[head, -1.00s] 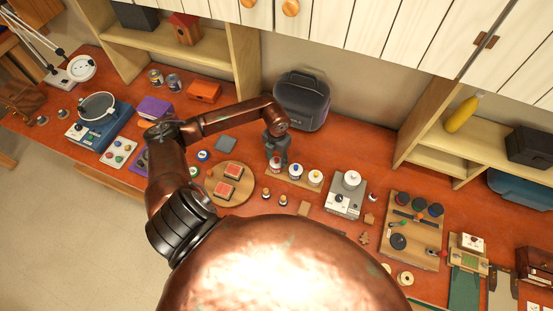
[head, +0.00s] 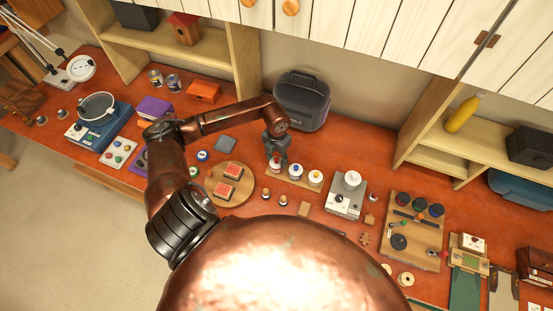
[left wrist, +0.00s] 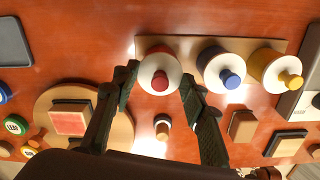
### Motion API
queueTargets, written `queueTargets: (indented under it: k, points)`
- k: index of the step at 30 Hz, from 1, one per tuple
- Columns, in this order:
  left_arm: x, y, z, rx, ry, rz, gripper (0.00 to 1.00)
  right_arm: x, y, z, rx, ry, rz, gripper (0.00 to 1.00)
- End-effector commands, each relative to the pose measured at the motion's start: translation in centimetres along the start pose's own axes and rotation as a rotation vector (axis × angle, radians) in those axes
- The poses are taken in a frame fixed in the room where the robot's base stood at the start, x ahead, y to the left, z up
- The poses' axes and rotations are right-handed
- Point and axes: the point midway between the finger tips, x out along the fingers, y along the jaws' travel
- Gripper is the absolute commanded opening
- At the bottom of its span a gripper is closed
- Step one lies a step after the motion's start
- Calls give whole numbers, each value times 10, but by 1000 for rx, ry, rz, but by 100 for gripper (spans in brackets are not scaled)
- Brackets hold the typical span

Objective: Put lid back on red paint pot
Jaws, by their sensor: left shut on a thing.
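The red paint pot (head: 275,168) stands at the left end of a wooden strip (left wrist: 205,44). Its white lid with a red knob (left wrist: 160,80) appears over the pot in the left wrist view. I cannot tell whether it is fully seated. My left gripper (left wrist: 160,84) is shut on the lid, with a dark finger at each side. In the head view the gripper (head: 276,158) points down and partly covers the pot. The blue paint pot (head: 295,172) and yellow paint pot (head: 315,178) stand to the right with lids on. My right gripper is not in view.
A round wooden board (head: 234,194) with red blocks lies left of the strip. A grey box (head: 345,196) with a white dial stands to the right. A dark bag (head: 302,101) stands behind.

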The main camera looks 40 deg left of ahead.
Motion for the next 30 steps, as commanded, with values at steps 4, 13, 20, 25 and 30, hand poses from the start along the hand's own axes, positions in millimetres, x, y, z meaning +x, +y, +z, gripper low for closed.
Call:
queueTargets:
  k: [4, 13, 20, 25, 30]
  points:
    - [0, 0, 0, 0, 0, 0, 30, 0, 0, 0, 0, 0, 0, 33]
    - [2, 0, 0, 0, 0, 1, 30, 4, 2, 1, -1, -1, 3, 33]
    - [3, 0, 0, 0, 0, 0, 30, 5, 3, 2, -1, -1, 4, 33]
    - [3, 0, 0, 0, 0, 0, 30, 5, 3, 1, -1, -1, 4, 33]
    - [3, 0, 0, 0, 0, 0, 30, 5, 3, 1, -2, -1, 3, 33]
